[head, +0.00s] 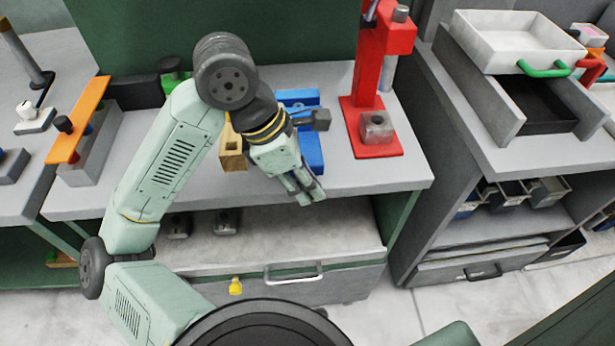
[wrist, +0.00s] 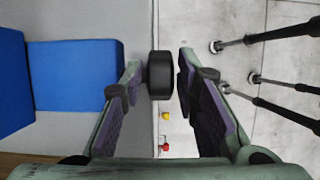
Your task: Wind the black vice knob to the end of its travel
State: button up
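The blue vice (head: 312,152) stands on the grey bench, partly hidden behind my gripper in the head view. Its blue body (wrist: 75,75) fills the left of the wrist view. The black vice knob (wrist: 161,75) shows between my fingertips in the wrist view, with a narrow gap visible on each side. My gripper (head: 309,196) is open and points down at the bench's front edge, in front of the vice. In the head view the fingers largely hide the knob. I cannot tell how far along its travel the knob is.
A red press (head: 377,100) stands right of the vice. A wooden block (head: 232,150) is on its left, close to my arm. A white tray (head: 515,40) stands on the right-hand cabinet.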

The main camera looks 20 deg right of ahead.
jog(key=shift+d+f, duration=0.15)
jog(key=shift+f, duration=0.25)
jog(key=shift+c, duration=0.2)
grip_shut()
